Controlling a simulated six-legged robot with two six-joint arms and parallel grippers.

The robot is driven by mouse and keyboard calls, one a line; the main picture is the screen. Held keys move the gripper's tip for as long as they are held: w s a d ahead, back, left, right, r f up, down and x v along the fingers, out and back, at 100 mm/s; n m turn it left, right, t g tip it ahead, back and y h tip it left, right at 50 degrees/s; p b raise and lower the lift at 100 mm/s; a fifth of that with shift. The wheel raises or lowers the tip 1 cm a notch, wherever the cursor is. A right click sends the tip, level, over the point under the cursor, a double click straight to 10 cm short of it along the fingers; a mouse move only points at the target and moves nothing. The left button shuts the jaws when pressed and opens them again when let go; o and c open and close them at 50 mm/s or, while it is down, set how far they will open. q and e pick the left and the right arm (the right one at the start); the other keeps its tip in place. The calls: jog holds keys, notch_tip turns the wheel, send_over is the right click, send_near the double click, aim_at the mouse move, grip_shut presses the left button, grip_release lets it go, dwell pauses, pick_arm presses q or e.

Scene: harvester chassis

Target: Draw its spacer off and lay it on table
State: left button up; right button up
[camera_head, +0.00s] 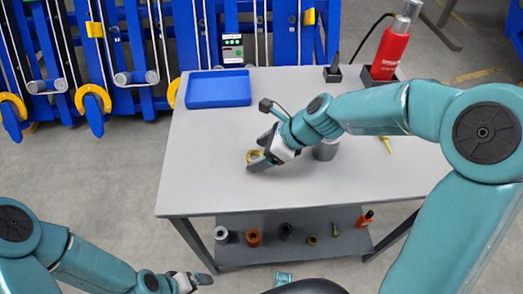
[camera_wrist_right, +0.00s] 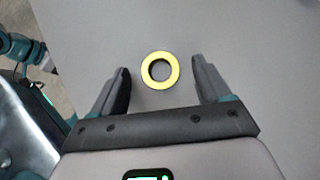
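A yellow ring (camera_head: 253,156), which looks like the spacer, lies flat on the grey table (camera_head: 215,185). In the right wrist view the ring (camera_wrist_right: 147,71) sits between my open fingertips, with clear gaps on both sides and its dark centre hole showing. My right gripper (camera_head: 262,158) is open, pointing down over the ring and partly covering it in the head view. A grey cylinder (camera_head: 326,150) stands on the table behind my right forearm, partly hidden. My left gripper (camera_head: 193,281) is low at the bottom, away from the table; its fingers are too small to read.
A blue tray (camera_head: 218,89) lies at the back left of the table. A red tool (camera_head: 390,52) stands in a dark holder at the back right. A small yellow item (camera_head: 386,145) lies to the right. The lower shelf (camera_head: 290,250) holds several small parts. The table's left front is clear.

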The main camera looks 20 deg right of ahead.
jog(key=p+v, duration=0.4)
jog(key=v, duration=1.2)
jog(key=shift+r, duration=0.15)
jog(key=shift+s, duration=0.2)
